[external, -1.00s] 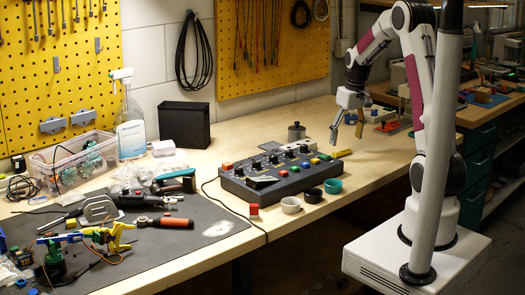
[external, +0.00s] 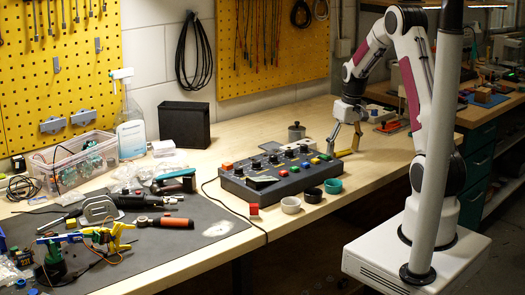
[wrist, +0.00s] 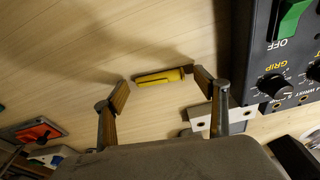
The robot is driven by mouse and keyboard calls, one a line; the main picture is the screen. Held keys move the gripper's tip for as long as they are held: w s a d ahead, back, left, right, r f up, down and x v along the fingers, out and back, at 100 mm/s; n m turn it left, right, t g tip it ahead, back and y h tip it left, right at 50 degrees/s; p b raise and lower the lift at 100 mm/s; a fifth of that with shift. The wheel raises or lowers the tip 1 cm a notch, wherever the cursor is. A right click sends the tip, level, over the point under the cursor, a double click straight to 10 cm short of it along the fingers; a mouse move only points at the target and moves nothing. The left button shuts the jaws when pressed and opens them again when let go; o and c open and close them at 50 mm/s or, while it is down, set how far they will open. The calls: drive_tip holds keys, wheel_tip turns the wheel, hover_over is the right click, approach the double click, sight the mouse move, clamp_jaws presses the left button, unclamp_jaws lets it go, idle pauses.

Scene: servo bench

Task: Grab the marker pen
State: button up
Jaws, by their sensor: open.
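The marker pen is a short yellow cylinder (wrist: 158,78) with a dark end, lying on the wooden bench in the wrist view. In the external view the pen (external: 343,154) lies just right of the control box. My gripper (external: 344,147) points down over it with its fingers apart. In the wrist view my gripper (wrist: 162,84) has one fingertip near each end of the pen. The right fingertip is close to the dark end; I cannot tell whether they touch. Nothing is held.
The black control box (external: 275,180) with knobs and coloured buttons stands close to my gripper's left. Small cups (external: 333,186) stand in front of it, and a metal pot (external: 296,132) behind. A red-topped item (external: 390,127) lies to the right. Bare wood surrounds the pen's far side.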

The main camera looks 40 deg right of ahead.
sight(343, 151)
drive_tip(key=shift+c, duration=0.3)
drive_tip(key=c, duration=0.8)
drive_tip(key=shift+c, duration=0.2)
drive_tip(key=shift+r, duration=0.15)
wheel_tip(343, 151, up, 10)
